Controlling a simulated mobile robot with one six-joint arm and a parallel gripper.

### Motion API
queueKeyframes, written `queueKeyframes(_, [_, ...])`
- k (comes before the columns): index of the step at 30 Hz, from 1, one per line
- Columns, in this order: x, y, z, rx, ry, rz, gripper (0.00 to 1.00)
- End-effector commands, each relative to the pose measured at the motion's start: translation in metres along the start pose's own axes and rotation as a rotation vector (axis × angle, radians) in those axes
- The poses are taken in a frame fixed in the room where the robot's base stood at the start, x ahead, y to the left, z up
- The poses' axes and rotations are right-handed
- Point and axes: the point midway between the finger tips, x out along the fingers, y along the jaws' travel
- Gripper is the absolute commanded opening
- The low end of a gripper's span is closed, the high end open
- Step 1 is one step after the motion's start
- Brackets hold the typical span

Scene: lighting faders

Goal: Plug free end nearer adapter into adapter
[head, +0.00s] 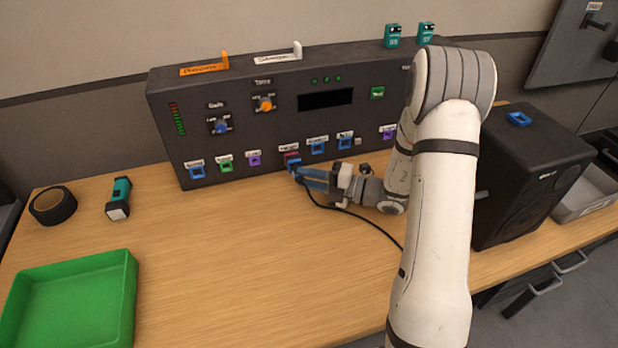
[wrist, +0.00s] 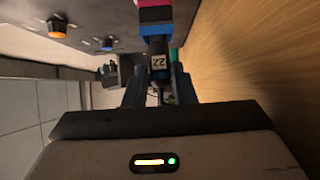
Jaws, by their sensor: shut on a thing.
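My gripper (head: 304,177) is low in front of the console, with its fingers toward a magenta and blue fitting (head: 292,158), which I take for the adapter. The gripper is shut on a dark cable plug (wrist: 159,66) with a white label reading 22. In the wrist view the plug's front meets the blue part of the adapter (wrist: 154,29). How deep it sits cannot be told. A black cable (head: 345,212) runs from the gripper over the table and passes behind my arm. The cable's other end is hidden.
The dark console (head: 240,100) has a row of coloured ports, including a blue port (head: 317,147) just right of the adapter. A black speaker (head: 530,180) stands right. A green tray (head: 70,300), flashlight (head: 119,198) and tape roll (head: 53,205) lie left. The table's middle is clear.

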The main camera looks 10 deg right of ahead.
Motion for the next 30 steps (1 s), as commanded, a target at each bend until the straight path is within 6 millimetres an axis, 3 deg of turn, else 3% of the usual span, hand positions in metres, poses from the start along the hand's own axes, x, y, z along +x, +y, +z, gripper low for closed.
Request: queueKeyframes(30, [0.0024,0.0030,0.0069,0.004,-0.007,-0.004,0.00])
